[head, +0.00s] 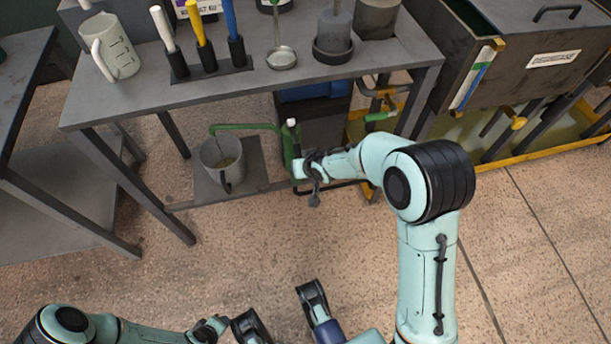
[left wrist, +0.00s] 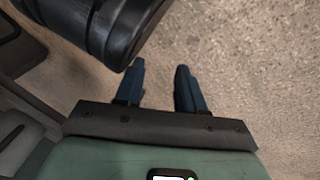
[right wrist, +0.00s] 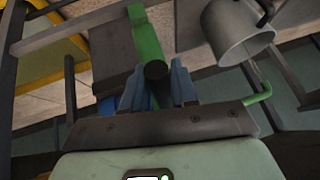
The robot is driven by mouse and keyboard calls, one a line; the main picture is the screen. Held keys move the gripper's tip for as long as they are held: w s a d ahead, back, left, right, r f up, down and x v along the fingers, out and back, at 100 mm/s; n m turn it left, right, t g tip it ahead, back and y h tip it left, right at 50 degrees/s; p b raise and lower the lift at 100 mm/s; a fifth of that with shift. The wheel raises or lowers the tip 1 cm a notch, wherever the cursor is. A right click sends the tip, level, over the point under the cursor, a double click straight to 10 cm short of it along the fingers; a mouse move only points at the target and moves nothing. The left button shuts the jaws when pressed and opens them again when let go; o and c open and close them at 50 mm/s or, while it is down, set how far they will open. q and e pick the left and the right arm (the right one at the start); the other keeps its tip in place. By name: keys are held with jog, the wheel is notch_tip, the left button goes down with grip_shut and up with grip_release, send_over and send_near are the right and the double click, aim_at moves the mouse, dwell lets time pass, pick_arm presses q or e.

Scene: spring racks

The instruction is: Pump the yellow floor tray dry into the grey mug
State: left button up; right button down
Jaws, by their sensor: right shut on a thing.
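The grey mug (head: 210,158) stands upright on the low shelf under the bench, with some yellowish liquid inside. The green pump (head: 250,127) stands beside it, its spout reaching over the mug. The yellow floor tray (head: 545,150) lies under the tank at right, with greenish liquid in it. My right gripper (head: 300,168) is at the pump; the right wrist view shows its fingers (right wrist: 157,88) shut around the dark pump handle (right wrist: 155,70), with the mug (right wrist: 240,45) beyond. My left gripper (left wrist: 158,72) is open and empty above the floor.
The bench (head: 130,105) above carries a jug (head: 112,48), a rack of coloured-handled tools (head: 208,70), a ladle (head: 281,58) and dark pots. A dark tank (head: 530,65) stands at right. The floor in front is clear.

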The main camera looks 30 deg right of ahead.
jog(key=shift+f+t, duration=0.4)
jog(key=shift+f, duration=0.3)
pick_arm(q)
jog(key=shift+s+a+f+g+b, duration=0.1)
jog(key=shift+s+f+g+b, duration=0.2)
jog(key=shift+s+f, duration=0.4)
jog(key=shift+s+a+f+g+b, duration=0.15)
jog(key=shift+s+f+g, duration=0.25)
jog(key=shift+s, duration=0.45)
pick_arm(e)
jog(key=shift+w+d+f+t+h, duration=0.1)
jog(key=shift+w+f+t+h, duration=0.2)
jog(key=shift+f, duration=0.1)
pick_arm(q)
jog(key=shift+f, duration=0.1)
pick_arm(e)
jog(key=c, duration=1)
grip_release()
jog(key=shift+o, duration=0.2)
